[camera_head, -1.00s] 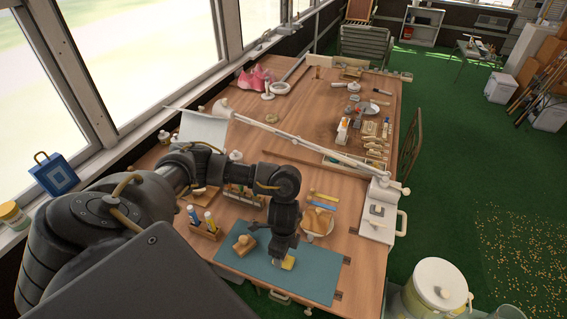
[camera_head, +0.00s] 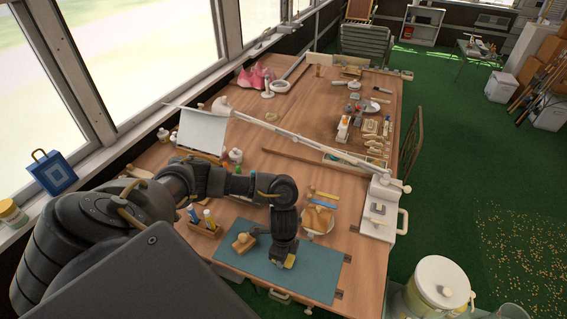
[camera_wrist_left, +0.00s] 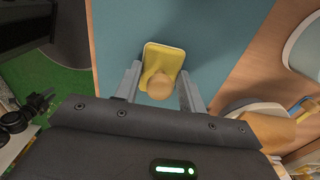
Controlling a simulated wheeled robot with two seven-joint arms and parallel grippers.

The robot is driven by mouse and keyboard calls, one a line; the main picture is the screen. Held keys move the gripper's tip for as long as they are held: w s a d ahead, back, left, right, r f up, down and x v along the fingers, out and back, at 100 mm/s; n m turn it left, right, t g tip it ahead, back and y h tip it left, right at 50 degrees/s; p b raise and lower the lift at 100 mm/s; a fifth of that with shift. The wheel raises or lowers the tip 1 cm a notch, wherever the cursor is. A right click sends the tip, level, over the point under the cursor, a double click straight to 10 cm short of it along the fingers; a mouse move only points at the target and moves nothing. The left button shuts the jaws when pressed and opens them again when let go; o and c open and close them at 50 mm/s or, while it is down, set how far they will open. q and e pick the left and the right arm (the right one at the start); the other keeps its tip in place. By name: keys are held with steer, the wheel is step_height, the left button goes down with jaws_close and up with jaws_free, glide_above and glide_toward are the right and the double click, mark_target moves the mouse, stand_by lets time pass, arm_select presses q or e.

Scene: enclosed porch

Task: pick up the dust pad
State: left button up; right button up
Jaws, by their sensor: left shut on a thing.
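The dust pad is a small yellow pad with a round wooden knob; it shows in the left wrist view (camera_wrist_left: 165,62) between the two fingers. In the head view a small yellow part of it (camera_head: 290,261) shows beside my gripper, over the blue-green mat (camera_head: 316,270). My left gripper (camera_head: 285,257) is shut on the dust pad, with a finger on each side of it in the wrist view (camera_wrist_left: 161,88). Whether the pad touches the mat or hangs just above it, I cannot tell. My right gripper is not in view.
A wooden block with a knob (camera_head: 243,243) sits on the mat to the left. A holder with bottles (camera_head: 205,228) stands further left. A plate with a brown item (camera_head: 318,222) is behind right. A white lamp base (camera_head: 379,214) stands at the right table edge.

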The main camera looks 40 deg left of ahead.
arm_select(q)
steer(key=shift+r, duration=0.15)
steer(key=shift+c, duration=0.4)
steer(key=shift+r, duration=0.2)
step_height(320, 180, up, 3)
steer(key=shift+w+f+p, duration=0.15)
steer(key=shift+p, duration=0.15)
steer(key=s+d+r+p, duration=0.5)
steer(key=s+r, duration=0.4)
steer(key=s, duration=0.4)
steer(key=shift+s+r+p, duration=0.2)
steer(key=shift+r+p, duration=0.15)
steer(key=shift+p, duration=0.45)
